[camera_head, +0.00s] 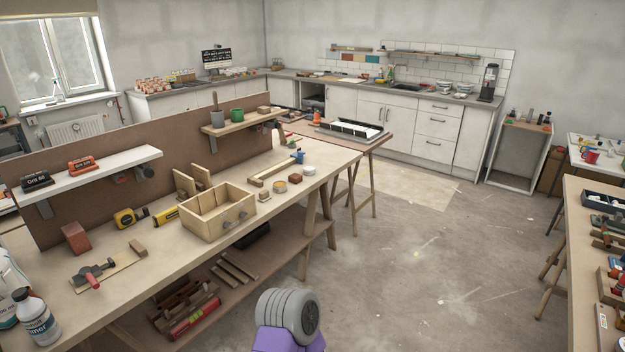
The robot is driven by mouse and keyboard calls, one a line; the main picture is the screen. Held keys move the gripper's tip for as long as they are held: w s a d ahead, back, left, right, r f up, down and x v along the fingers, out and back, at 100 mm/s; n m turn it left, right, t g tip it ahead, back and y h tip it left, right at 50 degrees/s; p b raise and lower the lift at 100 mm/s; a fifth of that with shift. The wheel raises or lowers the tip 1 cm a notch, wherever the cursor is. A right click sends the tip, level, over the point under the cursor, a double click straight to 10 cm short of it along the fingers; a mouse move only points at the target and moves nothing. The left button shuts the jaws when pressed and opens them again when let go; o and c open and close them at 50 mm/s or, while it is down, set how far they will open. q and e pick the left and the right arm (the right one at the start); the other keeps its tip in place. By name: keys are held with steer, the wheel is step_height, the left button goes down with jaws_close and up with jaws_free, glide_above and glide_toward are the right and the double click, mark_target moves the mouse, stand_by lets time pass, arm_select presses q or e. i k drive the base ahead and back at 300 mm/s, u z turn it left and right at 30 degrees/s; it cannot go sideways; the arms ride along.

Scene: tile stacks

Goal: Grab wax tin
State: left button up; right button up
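Small round items lie on the long wooden workbench (340,160), to the right of an open wooden box. One is a low brownish-orange tin (280,187), which looks like the wax tin. Beside it are a dark brown round piece (295,178) and a pale round piece (309,171). No label is readable at this size. Neither of my grippers shows in the head view. A grey and purple part of my own body shows at the bottom centre, apart from the bench.
The open wooden box (218,212) stands left of the tin, with a small wooden block (264,196) between. A wooden piece with a blue-ended tool (297,157) lies behind. Trestle legs stand under the bench. The floor (420,250) right of it is clear.

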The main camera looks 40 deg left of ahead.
mark_target(279, 186)
steer(key=i, duration=2)
steer(key=u, duration=1.4)
steer(key=i, duration=1.05)
steer(key=u, duration=1.15)
